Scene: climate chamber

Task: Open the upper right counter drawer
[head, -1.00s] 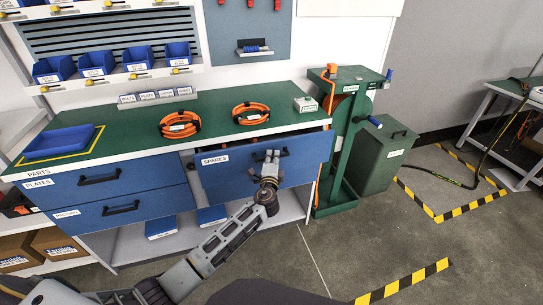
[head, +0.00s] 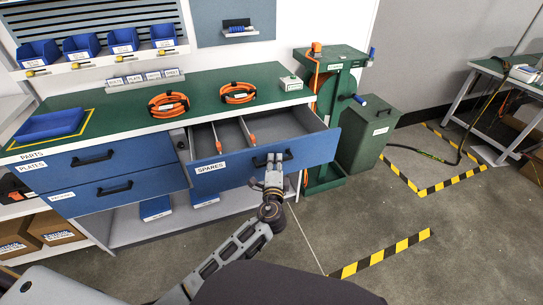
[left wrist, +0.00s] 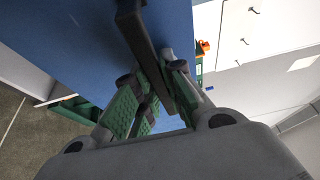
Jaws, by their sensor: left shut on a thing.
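The upper right counter drawer (head: 232,176) has a blue front labelled SPARES and stands pulled well out from under the green counter top. Its grey inside shows, with dividers and orange-tipped items in it. My left gripper (head: 274,162) is at the drawer front, shut on its dark handle (head: 262,161). In the left wrist view, the fingers (left wrist: 160,95) are closed around the black handle bar (left wrist: 145,45) against the blue front. My right gripper is not in view.
Two orange cable coils (head: 168,104) and a blue tray (head: 50,125) lie on the counter top (head: 125,108). A green cart (head: 335,60) and a green bin (head: 370,125) stand right of the drawer. Open grey floor lies in front, with yellow-black tape (head: 385,255).

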